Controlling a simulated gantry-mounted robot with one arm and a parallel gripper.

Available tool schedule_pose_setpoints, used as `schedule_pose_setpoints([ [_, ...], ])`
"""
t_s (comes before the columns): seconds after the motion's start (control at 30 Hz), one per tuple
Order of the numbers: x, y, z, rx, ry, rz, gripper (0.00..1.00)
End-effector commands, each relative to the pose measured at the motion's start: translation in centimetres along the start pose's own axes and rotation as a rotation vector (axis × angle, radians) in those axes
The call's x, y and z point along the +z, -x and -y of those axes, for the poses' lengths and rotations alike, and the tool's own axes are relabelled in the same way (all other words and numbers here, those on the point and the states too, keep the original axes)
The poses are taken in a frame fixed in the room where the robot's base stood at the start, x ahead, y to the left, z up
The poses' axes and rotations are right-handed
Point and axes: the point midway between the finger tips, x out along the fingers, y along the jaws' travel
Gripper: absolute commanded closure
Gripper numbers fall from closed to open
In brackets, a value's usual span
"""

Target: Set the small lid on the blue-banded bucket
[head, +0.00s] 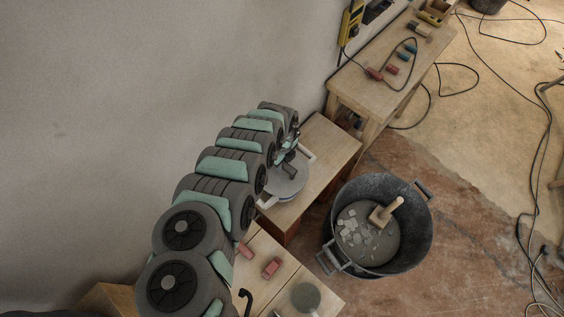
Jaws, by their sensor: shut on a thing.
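My gripper (291,157) is at the end of my arm, low over the wooden bench, and partly hidden by my own arm. It is shut on a round, flat grey lid (288,184). The lid is above a vessel with pale handles (267,202), which stick out on two sides. I cannot tell whether the lid touches the vessel or hangs just above it. The vessel's wall is hidden from above, and no blue band shows.
A large black bucket (415,237) with rubble and a wooden mallet (384,213) stands on the floor to the right. A grey-green disc (305,297) and red blocks (271,267) lie on the near table. A workbench (352,84) with tools stands behind; cables cross the floor.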

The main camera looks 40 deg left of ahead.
Motion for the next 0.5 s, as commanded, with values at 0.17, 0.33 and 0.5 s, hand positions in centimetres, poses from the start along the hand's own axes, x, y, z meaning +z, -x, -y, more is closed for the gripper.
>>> schedule_pose_setpoints([
  [0.17, 0.0, -0.1, 0.0, 0.0, 0.0, 0.0, 1.0],
  [0.33, 0.0, -0.6, 0.0, 0.0, 0.0, 0.0, 1.0],
  [0.5, 0.0, -1.1, 0.0, 0.0, 0.0, 0.0, 1.0],
])
